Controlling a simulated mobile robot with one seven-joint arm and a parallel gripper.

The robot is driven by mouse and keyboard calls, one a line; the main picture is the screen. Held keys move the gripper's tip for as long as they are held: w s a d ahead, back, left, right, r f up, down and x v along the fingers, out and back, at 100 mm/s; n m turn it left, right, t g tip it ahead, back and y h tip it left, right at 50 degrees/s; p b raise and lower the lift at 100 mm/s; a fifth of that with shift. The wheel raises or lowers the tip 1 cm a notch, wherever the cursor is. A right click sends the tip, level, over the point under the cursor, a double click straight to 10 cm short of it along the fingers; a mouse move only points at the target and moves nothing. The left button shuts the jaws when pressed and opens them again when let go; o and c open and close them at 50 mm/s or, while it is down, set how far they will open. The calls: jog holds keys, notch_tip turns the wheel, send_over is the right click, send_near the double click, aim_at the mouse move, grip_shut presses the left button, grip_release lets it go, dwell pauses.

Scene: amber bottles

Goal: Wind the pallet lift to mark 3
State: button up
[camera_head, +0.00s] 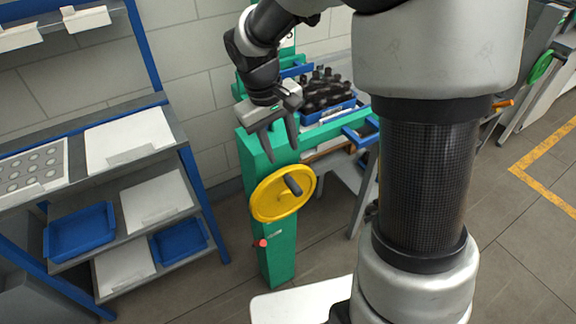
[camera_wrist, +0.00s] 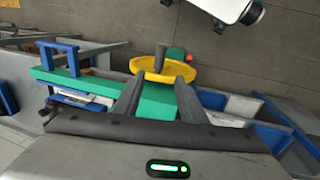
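The pallet lift has a green post (camera_head: 279,262) with a yellow handwheel (camera_head: 270,203) on its front. A dark crank knob (camera_head: 293,185) sticks out from the wheel's upper right part. My gripper (camera_head: 284,154) is just above the wheel, fingers pointing down, open and empty. In the wrist view, my gripper's two fingers (camera_wrist: 157,92) are apart, with the yellow wheel (camera_wrist: 163,72) and its knob (camera_wrist: 160,56) beyond them. A small red knob (camera_head: 261,243) sits on the post below the wheel. The mark scale cannot be read in either view.
A blue crate (camera_head: 330,115) of dark bottles stands on the lift behind the post. A shelf rack (camera_head: 180,140) with white boards and blue trays stands at left. A white surface (camera_head: 305,302) lies low in front.

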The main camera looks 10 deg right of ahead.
aim_at(292, 183)
jog(key=d+f, duration=0.1)
jog(key=f, duration=0.3)
jog(key=d+f, duration=0.1)
jog(key=f, duration=0.4)
jog(key=w+f+b, duration=0.1)
jog(key=f, duration=0.4)
jog(key=shift+d, duration=0.4)
grip_shut()
